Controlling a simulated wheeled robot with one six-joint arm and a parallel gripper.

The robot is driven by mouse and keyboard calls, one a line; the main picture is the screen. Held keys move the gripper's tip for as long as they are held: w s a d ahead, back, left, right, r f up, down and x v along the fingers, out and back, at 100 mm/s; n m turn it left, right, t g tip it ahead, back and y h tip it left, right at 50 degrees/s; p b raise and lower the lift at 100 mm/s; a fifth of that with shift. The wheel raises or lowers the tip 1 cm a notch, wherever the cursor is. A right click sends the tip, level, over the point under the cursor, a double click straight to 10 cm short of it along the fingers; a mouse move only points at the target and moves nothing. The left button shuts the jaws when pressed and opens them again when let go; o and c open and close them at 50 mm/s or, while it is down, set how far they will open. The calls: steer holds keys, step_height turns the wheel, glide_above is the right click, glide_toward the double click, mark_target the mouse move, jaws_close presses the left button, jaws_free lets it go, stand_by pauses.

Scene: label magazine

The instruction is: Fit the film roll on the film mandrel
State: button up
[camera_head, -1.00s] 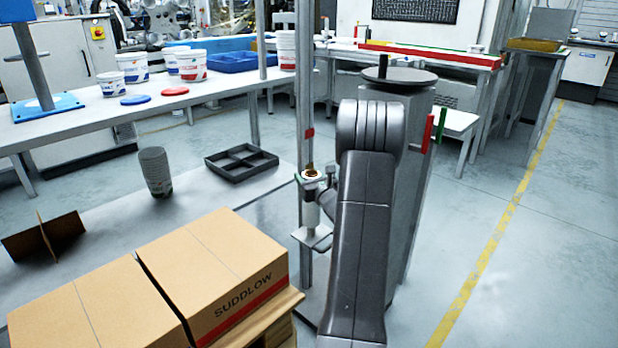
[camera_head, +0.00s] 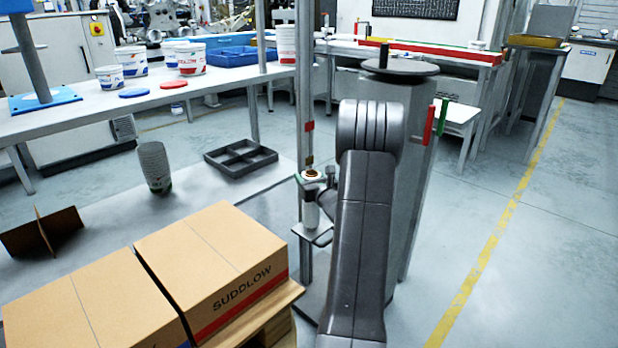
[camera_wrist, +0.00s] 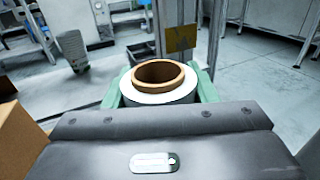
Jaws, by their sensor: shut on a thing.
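The film roll, a white cylinder with a brown core (camera_wrist: 158,74), is held upright between the green finger pads of my gripper (camera_wrist: 160,96). In the head view my gripper (camera_head: 311,180) is at the end of my dark arm, by a grey post. A white cylinder (camera_head: 311,212) under the fingers looks like the lower part of the roll. It is just above or on a small light plate (camera_head: 318,236) at the post; I cannot tell whether they touch. The mandrel is not clearly visible, and the core's inside looks empty from above.
The grey post (camera_head: 307,100) carries a red mark and a small yellowish plate (camera_wrist: 181,38) behind the roll. A grey column with a dark disc (camera_head: 400,68) stands right of it. Cartons (camera_head: 212,262) are at front left. A black divided tray (camera_head: 240,160) lies beyond. Floor is clear right.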

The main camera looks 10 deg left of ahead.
steer(key=shift+f+b, duration=0.8)
steer(key=shift+f, duration=0.3)
steer(key=o, duration=1.7)
steer(key=p+v, duration=0.3)
steer(key=v, duration=1.1)
steer(key=shift+w+a, duration=0.1)
steer(key=shift+w, duration=0.05)
steer(key=x, duration=0.4)
steer(key=b+x, duration=0.1)
steer(key=x, duration=0.4)
steer(key=b+x, duration=0.1)
steer(key=x, duration=0.3)
steer(key=shift+w+a+r, duration=0.2)
steer(key=shift+w+r, duration=0.05)
steer(key=shift+r, duration=0.05)
